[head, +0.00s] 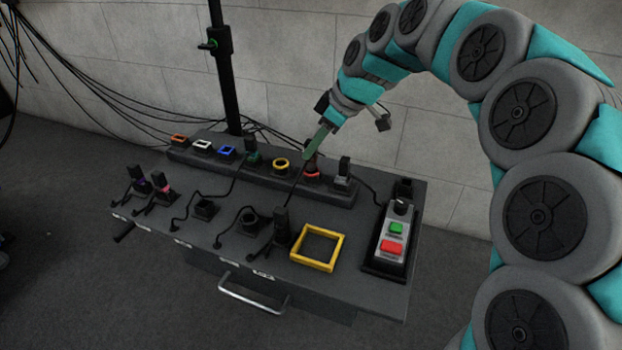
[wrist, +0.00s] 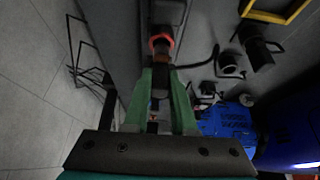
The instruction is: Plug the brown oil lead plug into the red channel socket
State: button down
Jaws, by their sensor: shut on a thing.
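My gripper (head: 316,143) has green fingers and is shut on the brown oil lead plug (head: 311,160), directly over the red channel socket (head: 312,175) in the rear row of the bench. In the wrist view the fingers of my gripper (wrist: 161,72) flank the brown plug (wrist: 162,58), whose far end meets the red ring of the socket (wrist: 160,40). The plug looks lined up with the ring and overlaps it. I cannot tell how deep it sits, because the fingers and plug body hide part of the socket.
In the rear row, a plug stands at a green socket (head: 253,157) and a grey-black plug (head: 343,172) stands close right of the red one. A yellow-ringed socket (head: 281,164) is close left. A control box (head: 391,240) and yellow frame (head: 318,263) are nearer the front.

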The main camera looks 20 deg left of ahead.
jog(key=shift+f+b, duration=0.6)
jog(key=shift+f, duration=0.55)
jog(key=c, duration=0.7)
grip_release()
jog(key=shift+o, duration=0.2)
jog(key=shift+r, duration=0.1)
jog(key=v, duration=0.7)
jog(key=shift+d+r, duration=0.15)
jog(key=shift+r, duration=0.1)
